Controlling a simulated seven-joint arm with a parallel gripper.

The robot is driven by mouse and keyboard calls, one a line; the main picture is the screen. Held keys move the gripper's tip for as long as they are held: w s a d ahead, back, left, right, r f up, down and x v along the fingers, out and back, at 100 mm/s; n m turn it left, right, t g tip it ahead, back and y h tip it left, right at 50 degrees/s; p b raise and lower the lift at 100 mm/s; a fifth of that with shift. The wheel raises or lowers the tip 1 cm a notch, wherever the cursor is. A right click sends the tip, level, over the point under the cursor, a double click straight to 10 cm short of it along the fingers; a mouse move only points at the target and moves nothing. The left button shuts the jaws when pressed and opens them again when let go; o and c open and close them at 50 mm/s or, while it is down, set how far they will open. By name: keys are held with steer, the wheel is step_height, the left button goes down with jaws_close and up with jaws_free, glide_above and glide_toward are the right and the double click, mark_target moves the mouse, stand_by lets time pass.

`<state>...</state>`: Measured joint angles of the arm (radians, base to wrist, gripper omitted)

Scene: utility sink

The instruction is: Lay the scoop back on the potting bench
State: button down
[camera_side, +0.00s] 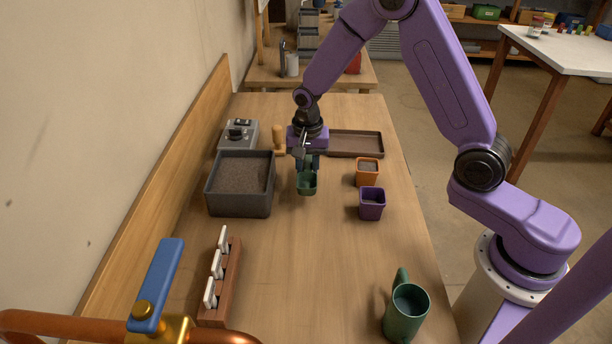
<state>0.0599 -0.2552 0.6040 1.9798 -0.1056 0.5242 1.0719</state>
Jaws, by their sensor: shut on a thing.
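My gripper (307,164) points down over the middle of the potting bench (290,260), just right of the soil bin. The scoop's upper part is hidden by the jaws. I cannot tell from this view whether the scoop's underside touches the bench or hangs slightly above it.
Left of my gripper is a grey soil bin (212,198); a wooden knobbed piece (279,141) is close by. To the right are an orange pot (367,180), a purple pot (371,210) and, behind, a tray (383,146). A green mug (403,322) and label rack (228,288) stand nearer. Mid-bench is clear.

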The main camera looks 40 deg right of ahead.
mark_target(306, 177)
steer(key=shift+w+f, duration=0.25)
steer(key=shift+f, duration=1.6)
steer(key=shift+f, duration=0.15)
steer(key=c, duration=0.8)
jaws_free()
steer(key=shift+c, duration=0.2)
